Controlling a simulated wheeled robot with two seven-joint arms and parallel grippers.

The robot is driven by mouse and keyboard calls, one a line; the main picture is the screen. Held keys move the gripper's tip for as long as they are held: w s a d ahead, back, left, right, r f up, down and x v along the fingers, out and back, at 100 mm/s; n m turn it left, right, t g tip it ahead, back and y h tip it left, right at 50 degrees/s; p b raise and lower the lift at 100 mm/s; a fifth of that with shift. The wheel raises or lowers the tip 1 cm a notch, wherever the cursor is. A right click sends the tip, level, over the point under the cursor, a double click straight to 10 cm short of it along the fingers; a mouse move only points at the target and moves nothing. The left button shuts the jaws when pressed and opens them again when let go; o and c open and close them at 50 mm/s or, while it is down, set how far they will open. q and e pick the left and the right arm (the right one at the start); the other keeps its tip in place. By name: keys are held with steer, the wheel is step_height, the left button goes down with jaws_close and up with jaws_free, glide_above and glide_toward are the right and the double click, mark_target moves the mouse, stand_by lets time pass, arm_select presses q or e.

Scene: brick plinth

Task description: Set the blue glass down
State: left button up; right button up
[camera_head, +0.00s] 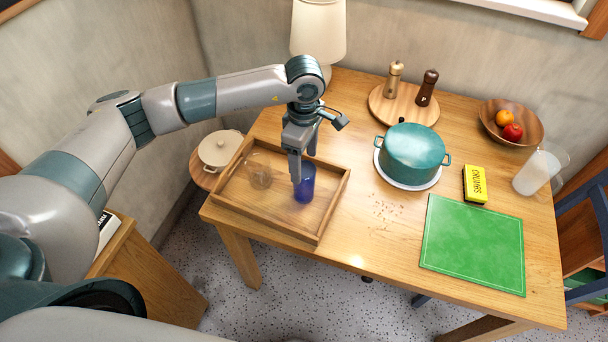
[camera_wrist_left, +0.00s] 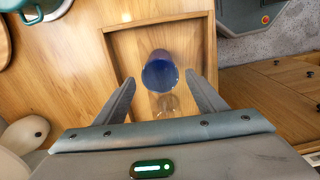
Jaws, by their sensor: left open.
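The blue glass (camera_head: 305,186) stands upright in the wooden tray (camera_head: 282,229), in its right half. My left gripper (camera_head: 302,168) is open, pointing down at the glass, with one finger overlapping it in the head view. In the left wrist view the blue glass (camera_wrist_left: 160,73) shows between and just beyond the tips of the open fingers (camera_wrist_left: 160,80). I cannot tell whether a finger touches it. My right gripper is not in view.
A clear glass (camera_head: 259,172) stands in the tray's left part. A teal pot (camera_head: 413,152) stands to the right, with a yellow box (camera_head: 475,184) and a green mat (camera_head: 473,245) beyond. A lamp (camera_head: 318,31) stands behind my arm. Crumbs (camera_head: 384,208) lie right of the tray.

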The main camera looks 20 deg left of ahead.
arm_select(q)
steer(key=shift+r+b, duration=0.35)
steer(key=shift+r, duration=1.25)
